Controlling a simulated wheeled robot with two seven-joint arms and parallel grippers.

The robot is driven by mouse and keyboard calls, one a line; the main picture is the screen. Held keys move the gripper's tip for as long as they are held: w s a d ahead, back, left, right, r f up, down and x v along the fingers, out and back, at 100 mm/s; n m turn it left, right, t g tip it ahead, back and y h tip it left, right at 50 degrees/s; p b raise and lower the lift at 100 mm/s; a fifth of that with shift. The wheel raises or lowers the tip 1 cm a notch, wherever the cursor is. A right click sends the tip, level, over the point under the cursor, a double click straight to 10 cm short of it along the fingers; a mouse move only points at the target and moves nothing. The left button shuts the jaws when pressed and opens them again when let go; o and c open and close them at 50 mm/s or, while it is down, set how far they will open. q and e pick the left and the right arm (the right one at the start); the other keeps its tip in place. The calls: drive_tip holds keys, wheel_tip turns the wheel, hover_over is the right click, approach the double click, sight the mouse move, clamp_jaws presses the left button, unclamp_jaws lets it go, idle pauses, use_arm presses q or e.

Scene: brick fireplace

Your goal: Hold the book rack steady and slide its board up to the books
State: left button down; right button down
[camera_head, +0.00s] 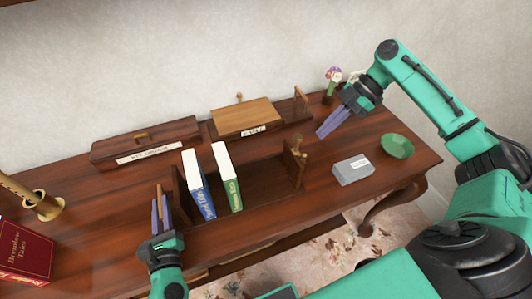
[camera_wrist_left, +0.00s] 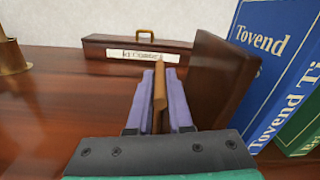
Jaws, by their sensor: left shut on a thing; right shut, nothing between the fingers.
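The dark wooden book rack (camera_head: 262,194) stands on the table, with its left end panel (camera_wrist_left: 215,75) beside the books. A blue book (camera_head: 197,184) and a green book (camera_head: 227,176) stand in it near that panel. The rack's board (camera_head: 294,166), with a light brown knob on top, stands at the right, with a clear gap to the green book. My left gripper (camera_head: 160,213) is shut on a light brown wooden upright (camera_wrist_left: 160,88) just left of the end panel. My right gripper (camera_head: 331,123) is shut and empty above the table, behind and right of the board.
Behind the rack are a dark labelled box (camera_head: 146,142) and a tan-topped box (camera_head: 246,117). A grey box (camera_head: 352,170) and green bowl (camera_head: 397,146) stand to the right. A flower vase (camera_head: 331,88) is near my right gripper. A red book (camera_head: 22,252) and brass object (camera_head: 42,206) are left.

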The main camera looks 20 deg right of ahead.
sight(292, 152)
drive_tip(key=x, duration=0.7)
drive_tip(key=shift+a+f, duration=0.15)
drive_tip(key=shift+f, duration=0.1)
drive_tip(key=shift+a, duration=0.1)
idle(1.4)
drive_tip(key=shift+w+a, duration=0.15)
drive_tip(key=shift+a, duration=2.05)
drive_tip(key=shift+w+a+r, duration=0.1)
drive_tip(key=shift+a, duration=1.85)
drive_tip(key=shift+w+a, duration=0.1)
drive_tip(key=shift+a, duration=1.8)
